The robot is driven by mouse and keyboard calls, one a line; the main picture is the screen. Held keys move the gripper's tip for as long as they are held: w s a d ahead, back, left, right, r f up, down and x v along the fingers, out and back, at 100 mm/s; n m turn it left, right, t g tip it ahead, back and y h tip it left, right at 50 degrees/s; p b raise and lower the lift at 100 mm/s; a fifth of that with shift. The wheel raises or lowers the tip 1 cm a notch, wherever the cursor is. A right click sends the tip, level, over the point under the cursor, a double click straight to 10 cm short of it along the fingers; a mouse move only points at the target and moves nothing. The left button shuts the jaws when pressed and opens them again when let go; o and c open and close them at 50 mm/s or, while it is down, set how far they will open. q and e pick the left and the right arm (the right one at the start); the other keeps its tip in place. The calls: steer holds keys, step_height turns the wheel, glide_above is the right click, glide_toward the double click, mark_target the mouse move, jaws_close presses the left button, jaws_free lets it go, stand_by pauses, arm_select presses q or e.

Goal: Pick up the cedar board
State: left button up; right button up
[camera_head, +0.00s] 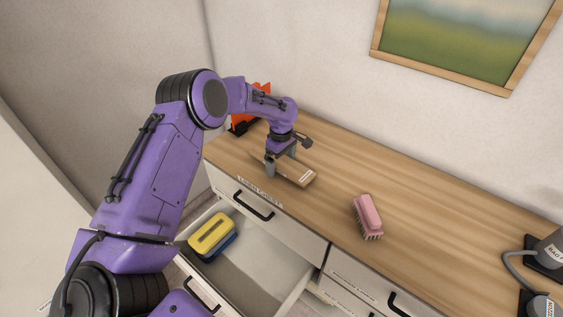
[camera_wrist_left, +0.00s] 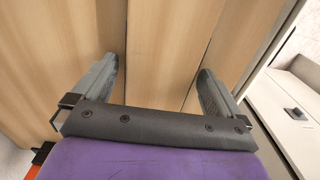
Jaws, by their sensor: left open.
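The cedar board (camera_head: 301,174) is a short, flat brown piece with a pale label at its near right end. It lies on the wooden top of the cabinet, toward the left. My left gripper (camera_head: 281,164) is open, pointing down over the board's far left part. In the left wrist view the board (camera_wrist_left: 168,45) lies between the two spread grey fingers (camera_wrist_left: 158,72), one on each side. I cannot tell whether the fingers touch it. The gripper partly hides the board in the head view. My right gripper is not in view.
A pink brush (camera_head: 368,216) stands on the cabinet top (camera_head: 430,215) right of the board. An orange and black object (camera_head: 243,122) is behind my left arm. An open drawer (camera_head: 270,262) holds a yellow and blue item (camera_head: 211,236). Grey labelled devices (camera_head: 548,252) are at far right.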

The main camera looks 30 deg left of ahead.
arm_select(q)
steer(key=shift+f, duration=0.15)
steer(key=c, duration=1.1)
steer(key=shift+r, duration=0.2)
